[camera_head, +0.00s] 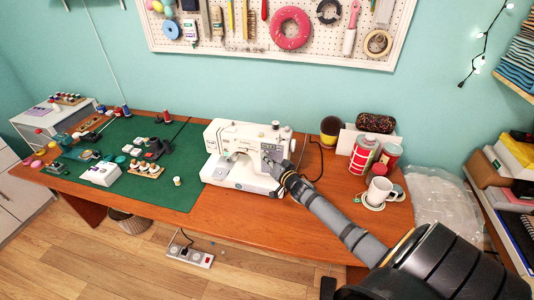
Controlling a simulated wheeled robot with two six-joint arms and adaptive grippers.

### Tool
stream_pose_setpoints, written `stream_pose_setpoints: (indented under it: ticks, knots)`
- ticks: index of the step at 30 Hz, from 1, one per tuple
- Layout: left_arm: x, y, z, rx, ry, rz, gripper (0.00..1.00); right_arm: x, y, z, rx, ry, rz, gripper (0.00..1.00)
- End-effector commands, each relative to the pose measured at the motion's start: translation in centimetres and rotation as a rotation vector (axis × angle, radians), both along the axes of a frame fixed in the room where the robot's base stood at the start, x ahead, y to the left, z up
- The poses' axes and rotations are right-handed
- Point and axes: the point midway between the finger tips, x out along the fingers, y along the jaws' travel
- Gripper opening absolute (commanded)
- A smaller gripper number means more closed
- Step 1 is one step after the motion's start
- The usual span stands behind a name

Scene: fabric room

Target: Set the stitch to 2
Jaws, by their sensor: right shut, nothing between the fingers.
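A white sewing machine (233,176) stands upright near the middle of the wooden table, partly on the green mat's right edge. Its right end carries a small control panel and a handwheel. My right arm reaches in from the lower right. My right gripper (272,160) is shut and empty at the right end of the machine's front, close to the stitch controls. The gripper covers part of that panel, so the stitch dial and its setting cannot be read. Whether the fingertips touch the machine cannot be told. My left gripper does not show.
The green mat (178,194) on the left holds spools and small boxes. Right of the machine stand a white mug (379,191), a red and white can (363,155), a dark patterned case (376,123) and a dark and yellow cup (329,130). The table's front right is mostly clear.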

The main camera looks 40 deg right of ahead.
Motion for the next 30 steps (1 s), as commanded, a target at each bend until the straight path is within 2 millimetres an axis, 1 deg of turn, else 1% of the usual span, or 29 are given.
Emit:
stream_pose_setpoints:
  ticks: [20, 25, 30]
  knots:
    - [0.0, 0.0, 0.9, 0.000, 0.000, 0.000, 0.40, 0.3, -0.3, 0.1, 0.000, 0.000, 0.000, 0.00]
    - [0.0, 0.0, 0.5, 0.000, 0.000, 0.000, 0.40, 0.3, -0.3, -0.1, -0.001, -0.001, 0.001, 0.00]
    - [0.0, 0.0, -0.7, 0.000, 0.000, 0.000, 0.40, 0.0, 0.0, -0.3, -0.001, -0.001, 0.001, 0.00]
